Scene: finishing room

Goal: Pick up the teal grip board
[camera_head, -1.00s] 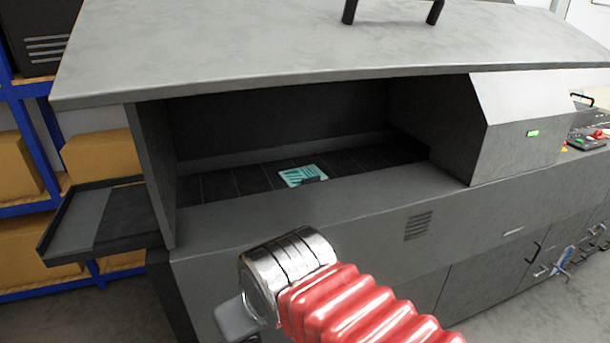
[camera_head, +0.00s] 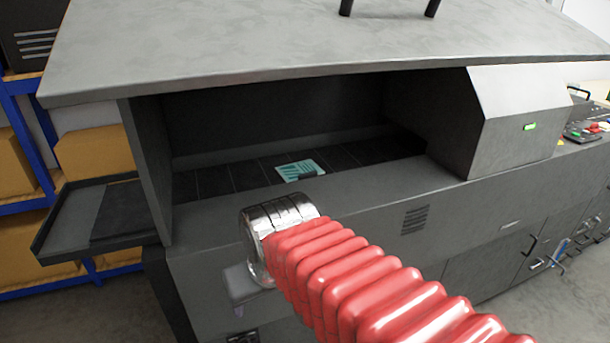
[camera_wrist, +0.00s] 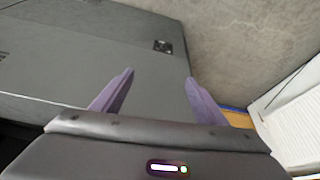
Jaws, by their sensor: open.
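The teal grip board (camera_head: 299,170) lies flat on the dark tiled bed inside the grey machine's open bay, near the bay's front edge. The fingers face the machine's side and the floor. The board is not in the wrist view.
The grey machine (camera_head: 330,215) has an overhanging top (camera_head: 290,45) above the bay and a housing (camera_head: 520,110) at the bay's right. A side tray (camera_head: 70,225) juts out at left. Blue shelving with boxes (camera_head: 95,160) stands behind it. Bare floor (camera_head: 575,290) lies at lower right.

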